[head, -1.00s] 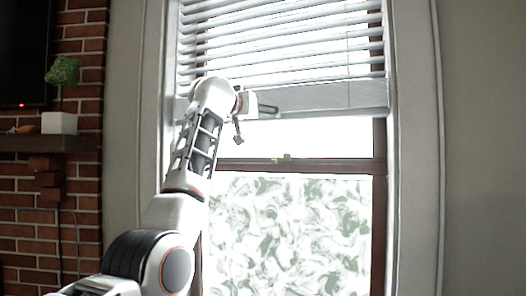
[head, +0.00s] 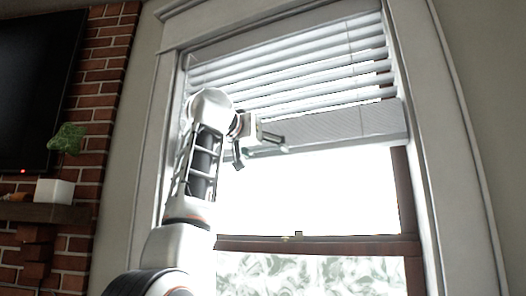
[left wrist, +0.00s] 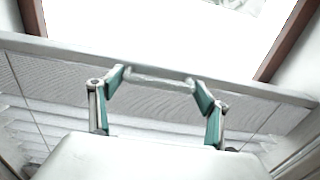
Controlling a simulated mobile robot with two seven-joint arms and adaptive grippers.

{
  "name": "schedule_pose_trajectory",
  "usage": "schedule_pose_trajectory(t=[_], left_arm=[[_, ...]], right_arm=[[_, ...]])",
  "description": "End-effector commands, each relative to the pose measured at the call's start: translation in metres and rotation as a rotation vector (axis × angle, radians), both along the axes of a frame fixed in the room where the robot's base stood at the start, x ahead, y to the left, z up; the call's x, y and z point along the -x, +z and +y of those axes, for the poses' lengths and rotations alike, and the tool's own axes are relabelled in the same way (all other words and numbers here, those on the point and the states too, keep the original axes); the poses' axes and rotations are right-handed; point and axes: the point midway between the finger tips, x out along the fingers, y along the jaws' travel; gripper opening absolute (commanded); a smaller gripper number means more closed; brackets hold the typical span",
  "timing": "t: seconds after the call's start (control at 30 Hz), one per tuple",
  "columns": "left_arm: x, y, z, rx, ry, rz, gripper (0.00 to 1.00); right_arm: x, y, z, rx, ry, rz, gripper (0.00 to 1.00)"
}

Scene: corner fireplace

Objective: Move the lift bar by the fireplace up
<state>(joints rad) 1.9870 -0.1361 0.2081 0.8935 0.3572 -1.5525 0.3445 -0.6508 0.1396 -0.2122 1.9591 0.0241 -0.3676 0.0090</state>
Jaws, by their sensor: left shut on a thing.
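The lift bar (head: 360,122) is the wide pale rail along the bottom of the white window blind (head: 300,75). It hangs in the upper part of the window, slightly tilted in the picture, with bright glass below it. My left gripper (head: 260,148) is at the left part of the bar. In the left wrist view, the lift bar (left wrist: 45,72) crosses the picture and the two green-padded fingers of my left gripper (left wrist: 158,84) are at a narrow raised grip on it. The gripper is shut on the bar, though the exact finger contact is hard to see. My right gripper is not in view.
The brown sash rail (head: 330,244) crosses the window well below the bar. A brick wall (head: 105,75) with a dark screen (head: 35,90) and a mantel (head: 45,212) holding a potted plant (head: 55,190) is at left. Window trim (head: 440,150) borders the right.

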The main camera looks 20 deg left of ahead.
Motion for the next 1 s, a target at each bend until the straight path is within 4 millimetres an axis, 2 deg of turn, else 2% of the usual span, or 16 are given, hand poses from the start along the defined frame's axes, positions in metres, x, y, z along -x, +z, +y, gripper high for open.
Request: schedule_pose_trajectory(t=[0.03, 0.07, 0.5, 0.67, 0.83, 1.0], left_arm=[[0.004, 0.008, -0.001, 0.007, -0.004, -0.017, 0.38], [0.004, 0.008, -0.001, 0.007, -0.004, -0.018, 0.82], [0.002, 0.005, 0.000, 0.004, -0.001, -0.011, 0.82], [0.008, 0.005, 0.000, 0.004, -0.002, -0.011, 0.82], [0.027, 0.005, 0.003, 0.005, -0.001, -0.014, 0.82], [0.059, 0.006, 0.005, 0.006, -0.004, -0.015, 0.82]], right_arm=[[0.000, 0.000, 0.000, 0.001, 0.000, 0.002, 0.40], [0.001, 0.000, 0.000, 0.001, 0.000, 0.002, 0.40], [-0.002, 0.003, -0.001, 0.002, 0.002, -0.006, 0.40], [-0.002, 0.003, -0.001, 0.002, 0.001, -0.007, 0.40], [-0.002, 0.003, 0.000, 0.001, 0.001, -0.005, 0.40], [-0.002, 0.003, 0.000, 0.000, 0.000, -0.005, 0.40]])
